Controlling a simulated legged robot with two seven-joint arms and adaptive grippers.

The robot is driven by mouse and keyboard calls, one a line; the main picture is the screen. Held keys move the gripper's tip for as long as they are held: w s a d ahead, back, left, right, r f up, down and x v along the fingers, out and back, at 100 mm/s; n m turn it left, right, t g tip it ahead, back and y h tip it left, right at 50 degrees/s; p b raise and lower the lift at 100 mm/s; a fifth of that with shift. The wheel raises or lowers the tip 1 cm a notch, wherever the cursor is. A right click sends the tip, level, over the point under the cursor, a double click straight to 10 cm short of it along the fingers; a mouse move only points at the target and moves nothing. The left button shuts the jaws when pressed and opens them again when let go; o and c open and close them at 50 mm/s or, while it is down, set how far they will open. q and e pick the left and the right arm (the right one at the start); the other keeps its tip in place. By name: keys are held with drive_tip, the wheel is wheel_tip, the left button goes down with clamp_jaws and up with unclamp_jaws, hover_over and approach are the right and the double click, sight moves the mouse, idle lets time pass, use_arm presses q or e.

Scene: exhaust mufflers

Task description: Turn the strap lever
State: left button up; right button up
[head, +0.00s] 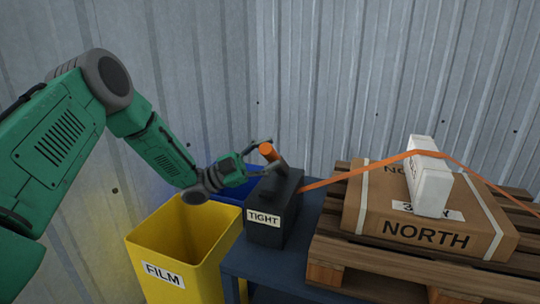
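The strap lever (269,152) is a short dark bar with an orange grip. It leans up and to the left from a black box (266,234) labelled TIGHT. An orange strap (345,176) runs from the box to the right, over a white block (430,180) on the carton. My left gripper (262,158) comes in from the left, with its dark fingers spread just left of the lever's orange grip. I cannot tell whether a finger touches the lever. My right gripper is not in view.
A yellow bin (190,261) labelled FILM stands below my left arm, with a blue bin (232,192) behind it. The box stands on a blue bench (257,265). A carton (380,222) marked NORTH lies on a wooden pallet (375,285) at right. A corrugated wall (330,70) closes the back.

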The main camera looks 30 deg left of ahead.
use_arm(q)
drive_tip(key=shift+a+f, duration=0.1)
drive_tip(key=shift+s+a+f, duration=0.1)
drive_tip(key=shift+s+a, duration=0.05)
drive_tip(key=shift+a, duration=0.05)
drive_tip(key=v, duration=1.1)
drive_tip(key=shift+f, duration=0.2)
drive_tip(key=shift+a, duration=0.1)
drive_tip(key=s+d+r+n+t+y+p, duration=0.25)
drive_tip(key=s+d+n+y+p, duration=0.2)
drive_tip(key=n+y, duration=0.5)
drive_tip(key=s+d+r+n+t+y+p, duration=0.2)
drive_tip(key=s+d+r+n+y+p, duration=0.15)
drive_tip(key=d+n+y+p, duration=0.45)
drive_tip(key=w+a+b, duration=0.1)
drive_tip(key=w, duration=0.3)
drive_tip(key=w+a+y+b, duration=0.1)
drive_tip(key=w, duration=0.4)
drive_tip(key=w+a+n+y+b, duration=0.1)
drive_tip(key=w, duration=0.4)
drive_tip(key=shift+a+y, duration=0.25)
